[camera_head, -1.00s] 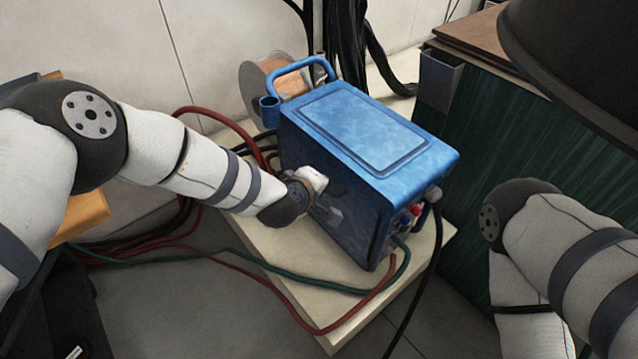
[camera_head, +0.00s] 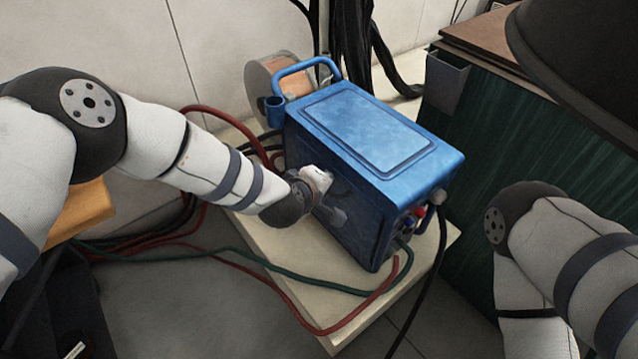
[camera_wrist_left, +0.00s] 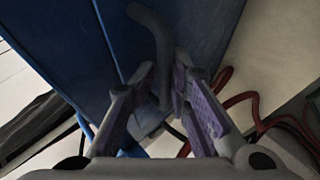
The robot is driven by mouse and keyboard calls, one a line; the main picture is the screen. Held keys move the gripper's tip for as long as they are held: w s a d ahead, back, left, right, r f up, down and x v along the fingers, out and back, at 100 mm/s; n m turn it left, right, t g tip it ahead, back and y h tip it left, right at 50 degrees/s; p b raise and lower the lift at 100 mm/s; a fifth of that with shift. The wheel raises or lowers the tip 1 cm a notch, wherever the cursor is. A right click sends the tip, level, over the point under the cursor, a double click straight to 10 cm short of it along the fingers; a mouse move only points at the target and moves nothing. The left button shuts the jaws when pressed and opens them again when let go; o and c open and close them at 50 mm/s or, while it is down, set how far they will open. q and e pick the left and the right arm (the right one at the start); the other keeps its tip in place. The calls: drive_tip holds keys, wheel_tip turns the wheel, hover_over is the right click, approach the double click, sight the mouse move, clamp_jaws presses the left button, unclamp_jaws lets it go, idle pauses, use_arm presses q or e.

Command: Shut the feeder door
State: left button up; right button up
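The blue wire feeder (camera_head: 372,130) stands upright on a pale platform, with its dark blue side panel facing my left arm. In the left wrist view, the blue panel (camera_wrist_left: 70,45) fills the upper left and has a straight seam. A dark bent handle (camera_wrist_left: 158,45) comes down from it between my left fingers. My left gripper (camera_wrist_left: 158,92) is open, with its purple-padded fingers on either side of the handle; firm contact cannot be told. In the head view my left wrist partly hides the panel, so how far the door stands open cannot be told. My right gripper is out of view.
Red and green hoses (camera_head: 285,292) run across the platform (camera_head: 272,262) and floor. A wire spool (camera_head: 278,72) stands behind the feeder. Cables hang on the wall behind. A dark green curtain or panel (camera_head: 545,140) stands close on the right, near my right arm.

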use_arm(q)
drive_tip(key=v, duration=1.1)
drive_tip(key=shift+r, duration=0.1)
